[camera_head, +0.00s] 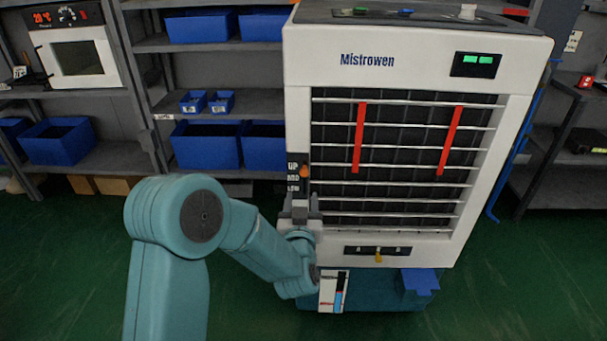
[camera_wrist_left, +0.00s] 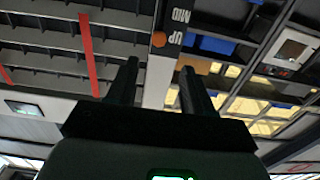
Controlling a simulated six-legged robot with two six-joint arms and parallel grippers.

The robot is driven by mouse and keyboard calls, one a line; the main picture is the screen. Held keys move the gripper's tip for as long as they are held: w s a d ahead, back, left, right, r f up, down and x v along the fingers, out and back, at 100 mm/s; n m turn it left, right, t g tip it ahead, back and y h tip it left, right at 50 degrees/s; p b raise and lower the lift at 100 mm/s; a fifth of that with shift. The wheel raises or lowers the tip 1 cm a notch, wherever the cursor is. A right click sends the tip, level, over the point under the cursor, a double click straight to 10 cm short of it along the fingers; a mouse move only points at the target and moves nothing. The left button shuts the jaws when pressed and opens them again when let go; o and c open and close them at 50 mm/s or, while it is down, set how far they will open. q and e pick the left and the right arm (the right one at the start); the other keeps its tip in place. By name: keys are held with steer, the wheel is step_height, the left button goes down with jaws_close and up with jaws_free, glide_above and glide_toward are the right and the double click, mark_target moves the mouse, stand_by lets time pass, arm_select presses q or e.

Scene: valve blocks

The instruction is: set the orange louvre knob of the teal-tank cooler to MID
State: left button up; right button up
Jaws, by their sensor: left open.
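The cooler (camera_head: 300,65) is a white cabinet marked Mistrowen, standing on a teal tank (camera_head: 375,290). The orange louvre knob (camera_head: 304,171) is on a dark strip at the left edge of its grille, with UP, MID and LOW labels. In the wrist view, which is upside down, the orange knob (camera_wrist_left: 159,40) is level with the UP label (camera_wrist_left: 175,38); the MID label (camera_wrist_left: 182,15) shows above it. My left gripper (camera_head: 300,205) is just below the knob in the head view. In the wrist view its open fingers (camera_wrist_left: 158,68) flank the line to the knob, apparently not touching it. My right gripper is not in view.
Red ribbons (camera_head: 358,138) hang on the grille's white bars. A yellow lever (camera_head: 378,256) sits on a lower panel marked A and B. A blue part (camera_head: 420,281) juts from the tank. Shelves with blue bins (camera_head: 205,145) stand behind. The green floor at left is clear.

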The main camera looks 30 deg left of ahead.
mark_target(304, 174)
arm_select(q)
steer(key=p+x, duration=0.1)
steer(key=x, duration=0.9)
steer(key=shift+w+a, duration=0.1)
steer(key=shift+w, duration=0.25)
jaws_close()
step_height(304, 174, down, 4)
steer(key=b, duration=0.4)
steer(key=shift+f, duration=0.15)
jaws_free()
